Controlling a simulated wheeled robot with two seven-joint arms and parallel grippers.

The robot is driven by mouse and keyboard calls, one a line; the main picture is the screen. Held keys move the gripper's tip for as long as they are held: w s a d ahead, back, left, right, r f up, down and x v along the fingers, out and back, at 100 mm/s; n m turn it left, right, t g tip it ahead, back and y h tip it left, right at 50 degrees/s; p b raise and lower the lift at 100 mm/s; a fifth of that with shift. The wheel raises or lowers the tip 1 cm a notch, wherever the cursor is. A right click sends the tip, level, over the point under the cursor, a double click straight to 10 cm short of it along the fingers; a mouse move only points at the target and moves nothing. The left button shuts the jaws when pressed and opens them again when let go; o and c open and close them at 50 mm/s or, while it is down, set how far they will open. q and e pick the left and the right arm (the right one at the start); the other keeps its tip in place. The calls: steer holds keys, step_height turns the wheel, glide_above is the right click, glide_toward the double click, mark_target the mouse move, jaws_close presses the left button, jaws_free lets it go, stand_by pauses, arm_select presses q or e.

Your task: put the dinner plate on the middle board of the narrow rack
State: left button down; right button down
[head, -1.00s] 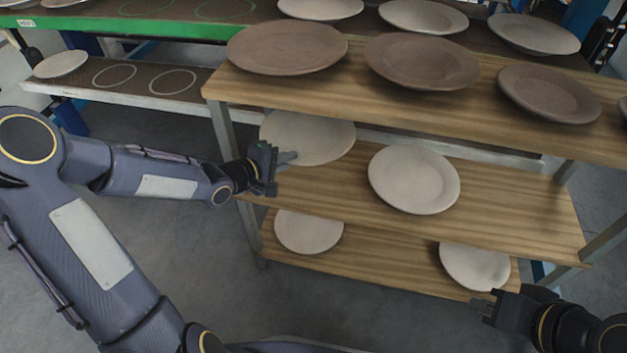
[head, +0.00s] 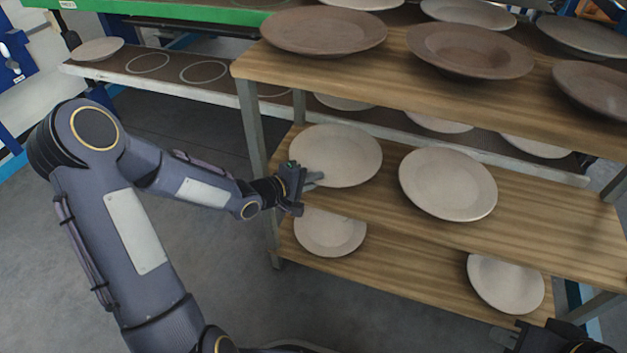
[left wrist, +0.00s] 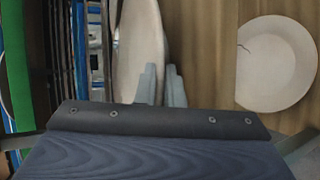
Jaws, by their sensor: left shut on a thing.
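A pale dinner plate (head: 345,150) is over the left end of the middle board (head: 395,215) of the wooden rack. It looks nearly flat; I cannot tell whether it touches the board. My left gripper (head: 312,178) is shut on its near left rim. In the left wrist view the plate (left wrist: 140,45) is steeply foreshortened beside the fingers (left wrist: 160,85). A second pale plate (head: 448,184) lies to its right on the same board, and also shows in the left wrist view (left wrist: 278,63). My right gripper (head: 508,336) is at the lower right, partly cut off, its opening unclear.
Brown plates (head: 470,48) stand on the top board (head: 390,85) above. Two pale plates (head: 330,232) (head: 505,283) lie on the bottom board (head: 400,265). A long rack (head: 130,75) with ring marks runs behind. A metal post (head: 254,140) stands close to my left gripper.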

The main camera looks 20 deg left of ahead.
arm_select(q)
steer(key=c, duration=2)
jaws_free()
steer(key=shift+f, duration=0.1)
steer(key=shift+o, duration=0.9)
steer(key=shift+s+a+r, duration=0.1)
steer(key=shift+r, duration=0.15)
steer(key=s+a+r+m+g+y+p, duration=0.2)
steer(key=s+a+r+m+y+p, duration=0.15)
steer(key=s+a+r, duration=0.35)
steer(key=s+a+r+m+g+y+p, duration=0.1)
steer(key=s+a+r+m+y+p, duration=0.15)
steer(key=s+a+r+y, duration=0.4)
steer(key=s+d+r+m+g+h, duration=0.1)
steer(key=s+d+m+h, duration=0.1)
steer(key=s+d, duration=0.4)
steer(key=s+d+r+m+g+h, duration=0.2)
steer(key=s+d+m+h, duration=0.1)
steer(key=s, duration=0.7)
steer(key=d+h, duration=0.1)
steer(key=d, duration=0.1)
steer(key=shift+s+d+r, duration=0.15)
steer(key=shift+d+r, duration=0.05)
steer(key=shift+d, duration=0.2)
